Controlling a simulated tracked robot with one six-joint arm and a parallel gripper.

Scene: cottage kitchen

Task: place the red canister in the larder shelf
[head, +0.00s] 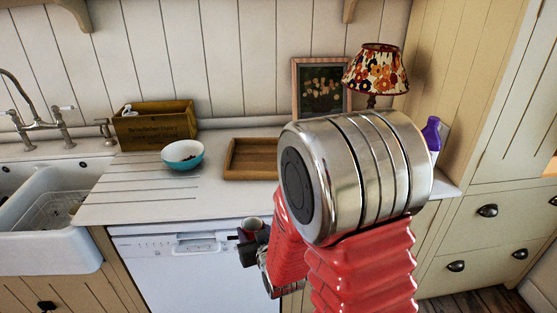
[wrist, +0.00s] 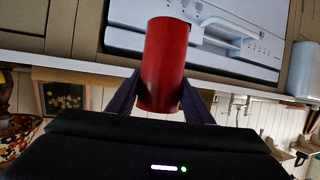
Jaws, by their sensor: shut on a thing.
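The red canister (wrist: 164,65) is a plain red cylinder, seen large in the wrist view. My gripper (wrist: 160,93) is shut on it, with one dark finger on each side of its lower part in the picture. In the head view my gripper (head: 254,246) is small and partly hidden behind my own red and silver arm, in front of the white dishwasher. The canister is hard to make out there. I cannot make out the larder shelf for certain in either view.
The counter (head: 135,201) holds a wooden crate (head: 155,125), a turquoise bowl (head: 183,155), a wooden tray (head: 247,160), a picture (head: 320,87), a floral lamp (head: 376,72) and a purple bottle (head: 432,133). The white dishwasher (head: 180,270) is below. Cream cupboards (head: 500,225) stand at right.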

